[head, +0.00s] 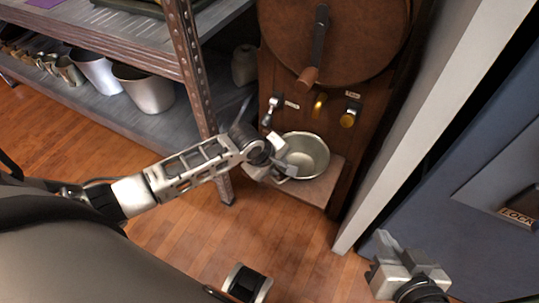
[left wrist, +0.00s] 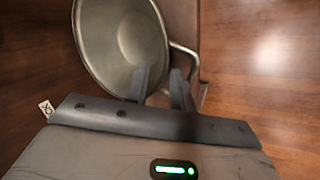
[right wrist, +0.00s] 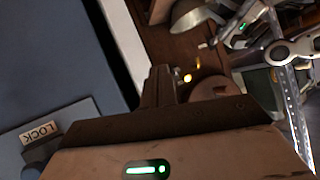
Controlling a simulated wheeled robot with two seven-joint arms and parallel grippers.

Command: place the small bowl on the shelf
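The small metal bowl (head: 308,152) sits on a low wooden ledge (head: 322,189) below the taps; it also shows in the left wrist view (left wrist: 115,45), with a wire handle at its side. My left gripper (head: 287,172) is at the bowl's near left rim. In the left wrist view its fingers (left wrist: 161,88) are apart, one over the bowl's inside and one outside the rim; contact cannot be told. My right gripper (head: 388,245) is empty, its fingers together in the right wrist view (right wrist: 160,85). The grey metal shelf (head: 185,128) stands at the left.
Metal pots (head: 146,90) and several cups stand on the lower shelf level. A perforated shelf post (head: 190,75) rises beside my left arm. A wooden barrel-like dispenser (head: 335,40) with taps is above the bowl. A white post (head: 430,110) and a blue door (head: 480,180) are at the right.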

